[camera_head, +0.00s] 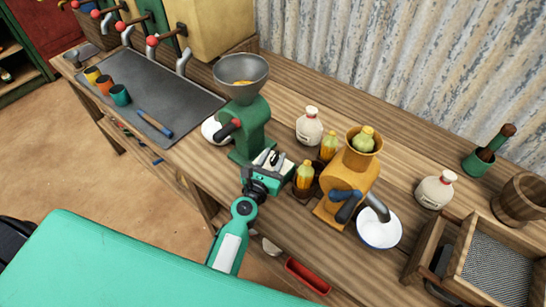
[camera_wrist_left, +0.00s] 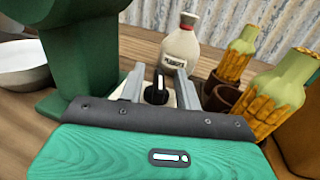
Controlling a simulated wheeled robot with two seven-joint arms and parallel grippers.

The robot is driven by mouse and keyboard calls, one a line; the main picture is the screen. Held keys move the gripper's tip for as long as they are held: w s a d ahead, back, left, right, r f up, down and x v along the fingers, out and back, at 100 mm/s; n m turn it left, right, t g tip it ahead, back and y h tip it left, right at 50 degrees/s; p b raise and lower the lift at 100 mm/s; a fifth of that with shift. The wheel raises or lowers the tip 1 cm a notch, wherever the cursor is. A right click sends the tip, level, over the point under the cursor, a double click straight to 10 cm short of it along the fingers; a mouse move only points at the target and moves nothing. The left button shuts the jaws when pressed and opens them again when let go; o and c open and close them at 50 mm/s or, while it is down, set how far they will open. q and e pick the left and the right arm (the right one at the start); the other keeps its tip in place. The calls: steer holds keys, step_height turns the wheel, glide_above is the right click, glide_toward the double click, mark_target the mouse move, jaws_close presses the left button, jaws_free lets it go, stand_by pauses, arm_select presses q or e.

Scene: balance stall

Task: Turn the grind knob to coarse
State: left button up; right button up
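The grind knob (camera_wrist_left: 157,93) is small, round and black with a white pointer mark. It sits on a pale plate beside the base of the green mill (camera_head: 247,135), which also shows in the left wrist view (camera_wrist_left: 85,55). My left gripper (camera_head: 270,160) is at the plate. In the left wrist view its two grey fingers (camera_wrist_left: 160,85) stand on either side of the knob, with gaps showing, so it looks open around the knob. The scale is hidden or too small to read. My right gripper is not in view.
A white bottle (camera_head: 309,127) stands behind the plate, and corn cobs in brown cups (camera_head: 304,180) stand close on the right. Beyond them is an orange mill (camera_head: 350,185) with a white bowl (camera_head: 379,229). A white bowl (camera_head: 211,130) is left of the green mill.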

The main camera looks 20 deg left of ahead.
arm_select(q)
steer(key=shift+c, duration=0.8)
jaws_close()
